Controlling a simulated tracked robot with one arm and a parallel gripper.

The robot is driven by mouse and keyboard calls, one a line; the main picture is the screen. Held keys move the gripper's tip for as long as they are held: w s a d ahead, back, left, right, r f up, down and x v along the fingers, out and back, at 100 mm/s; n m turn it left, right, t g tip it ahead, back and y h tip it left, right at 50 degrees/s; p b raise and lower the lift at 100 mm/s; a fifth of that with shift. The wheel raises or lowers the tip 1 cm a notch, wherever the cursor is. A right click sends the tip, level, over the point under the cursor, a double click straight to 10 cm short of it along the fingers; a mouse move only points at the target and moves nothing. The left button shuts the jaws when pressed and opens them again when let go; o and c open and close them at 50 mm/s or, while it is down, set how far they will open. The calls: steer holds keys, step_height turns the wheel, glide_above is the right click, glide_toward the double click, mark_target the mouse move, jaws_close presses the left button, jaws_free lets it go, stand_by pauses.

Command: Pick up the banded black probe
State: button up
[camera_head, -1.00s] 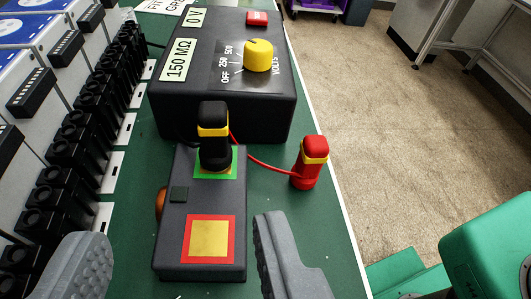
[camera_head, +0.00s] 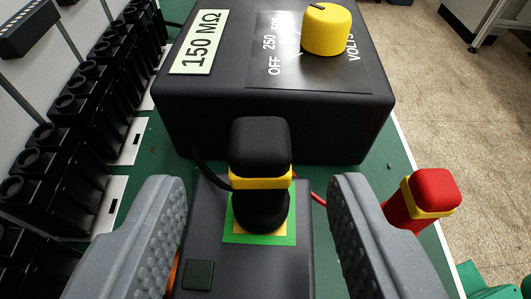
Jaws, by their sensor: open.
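The banded black probe (camera_head: 260,146) stands upright on a green-and-yellow square (camera_head: 235,232) on top of a dark box (camera_head: 240,278). It has a black cap and a yellow band, with a black cable behind it at left. My gripper (camera_head: 258,235) is open, with one grey ribbed finger left of the probe and one right of it. Gaps show on both sides, so neither finger seems to touch it. The fingers are nearer the camera than the probe's top in the picture.
A red probe with a yellow band (camera_head: 430,192) stands just right of my right finger. A large black tester (camera_head: 270,120) with a yellow knob (camera_head: 327,30) sits behind the probe. Black terminals (camera_head: 85,150) line the left. The green table's edge is at right.

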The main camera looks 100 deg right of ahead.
mark_target(267, 178)
steer(key=b+x, duration=0.1)
steer(key=x, duration=0.3)
steer(key=shift+s+d+r, duration=0.1)
steer(key=shift+s+d, duration=0.1)
jaws_close()
steer(key=shift+r, duration=0.1)
